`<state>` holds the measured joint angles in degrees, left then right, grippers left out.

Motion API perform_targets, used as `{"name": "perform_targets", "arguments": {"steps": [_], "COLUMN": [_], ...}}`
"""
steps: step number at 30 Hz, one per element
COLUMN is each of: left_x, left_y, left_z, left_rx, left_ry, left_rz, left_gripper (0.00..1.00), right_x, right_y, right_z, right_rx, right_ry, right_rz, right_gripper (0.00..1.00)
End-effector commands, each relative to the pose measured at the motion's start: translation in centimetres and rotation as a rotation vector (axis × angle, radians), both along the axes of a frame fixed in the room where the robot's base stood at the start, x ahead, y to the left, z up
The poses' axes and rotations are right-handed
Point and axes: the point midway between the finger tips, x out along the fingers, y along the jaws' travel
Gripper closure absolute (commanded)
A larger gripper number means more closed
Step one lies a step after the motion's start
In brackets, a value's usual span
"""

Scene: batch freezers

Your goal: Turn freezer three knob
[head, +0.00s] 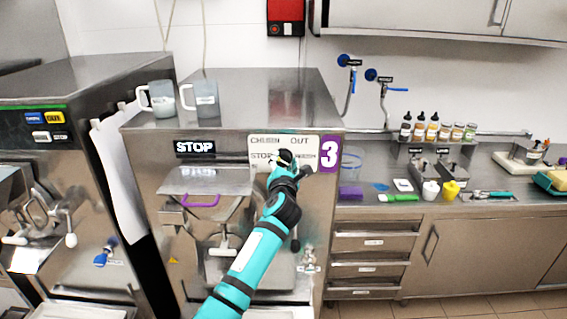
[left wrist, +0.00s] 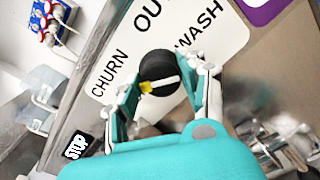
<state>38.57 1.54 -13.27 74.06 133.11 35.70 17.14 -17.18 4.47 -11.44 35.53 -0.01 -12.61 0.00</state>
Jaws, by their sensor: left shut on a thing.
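Freezer three (head: 225,150) stands in the middle of the head view, marked by a purple label with a white 3 (head: 329,153). Its black knob (left wrist: 160,75) sits on a white plate (left wrist: 205,25) lettered CHURN, OUT and WASH, with a STOP mark in the head view. The knob has a white pointer bar with a yellow end. My left gripper (head: 287,163) reaches the plate and covers most of the knob in the head view. In the left wrist view its fingers (left wrist: 160,95) stand on both sides of the knob, shut on it. My right gripper is not in view.
Two mugs (head: 162,98) stand on top of the freezer. A purple handle (head: 200,201) and a spout sit below the panel. Another freezer (head: 60,110) is at left. The steel counter (head: 480,190) at right holds bottles, cups and tools.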

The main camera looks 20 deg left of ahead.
Motion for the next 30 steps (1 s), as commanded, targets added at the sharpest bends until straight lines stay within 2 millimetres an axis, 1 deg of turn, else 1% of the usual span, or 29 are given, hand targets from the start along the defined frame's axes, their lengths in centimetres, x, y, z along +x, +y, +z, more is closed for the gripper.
{"name": "perform_targets", "arguments": {"steps": [6,15,21,30], "left_x": [0.03,0.04,0.04,0.04], "left_y": [-0.07,-0.18,-0.17,-0.19], "left_z": [-0.04,-0.11,-0.15,-0.16], "left_rx": [0.179,0.353,0.411,0.434], "left_ry": [0.051,0.101,0.118,0.125], "left_rz": [-0.001,-0.002,-0.002,-0.002], "left_gripper": [0.9,0.9,0.9,0.9], "right_x": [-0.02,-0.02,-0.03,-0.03], "right_y": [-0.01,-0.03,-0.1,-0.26], "right_z": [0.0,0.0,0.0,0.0], "right_rx": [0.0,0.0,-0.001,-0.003], "right_ry": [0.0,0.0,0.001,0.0], "right_rz": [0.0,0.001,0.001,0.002], "right_gripper": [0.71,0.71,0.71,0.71]}}
